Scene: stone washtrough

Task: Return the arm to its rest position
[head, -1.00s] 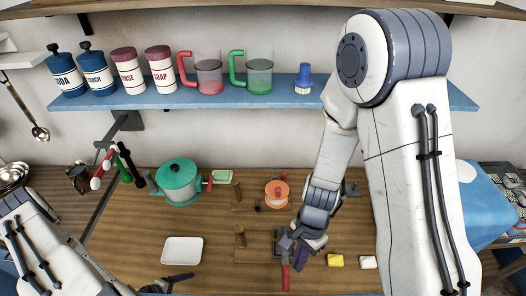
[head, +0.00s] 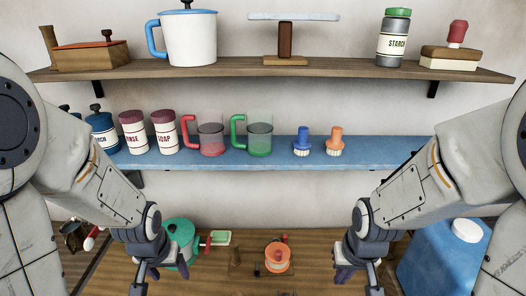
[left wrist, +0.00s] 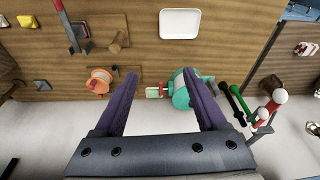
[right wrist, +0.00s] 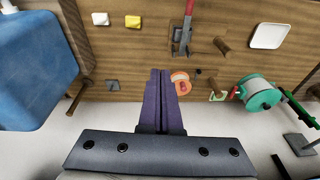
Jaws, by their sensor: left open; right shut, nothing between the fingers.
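My left gripper (head: 153,273) hangs at the lower left of the head view, in front of the teal pot. In the left wrist view its purple fingers (left wrist: 160,82) are spread apart with nothing held. My right gripper (head: 350,276) hangs at the lower right of the head view. In the right wrist view its fingers (right wrist: 160,75) are together and empty. Both arms are bent in near mirror poses, with the grippers pointing down above the wooden worktop (head: 215,268).
The teal pot (head: 181,236) and an orange spool-like item (head: 277,258) stand on the worktop. A blue shelf (head: 225,151) holds jars, mugs and two brushes. A wooden shelf (head: 235,70) is above. A blue container (head: 440,260) stands at right. A white dish (left wrist: 180,23) lies flat.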

